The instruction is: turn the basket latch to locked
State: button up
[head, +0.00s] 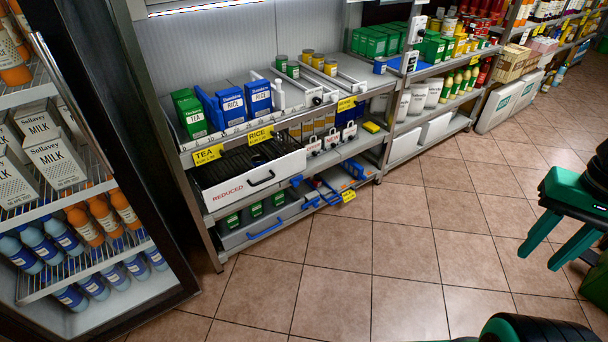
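A pulled-out dark wire drawer with a white front marked REDUCED (252,181) and a black handle is on the middle shelf. A blue basket-like thing (335,186) with something red in it sits on the low shelf. Several small white fittings with dark parts (331,139) line the middle shelf edge; I cannot tell whether one is the basket latch, nor how any is turned. My green gripper (542,258) is at the right, over the floor and well away from the shelves. Its two fingers are apart with nothing between them.
A fridge with milk cartons (49,157) and bottles stands open to view at the left. Tea and rice boxes (231,103) stand on the top shelf. White bins (497,101) stand on the floor at the back right. The tiled floor (400,235) in front is clear.

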aim_at(294, 181)
jog(key=u, duration=0.05)
jog(key=i, duration=0.85)
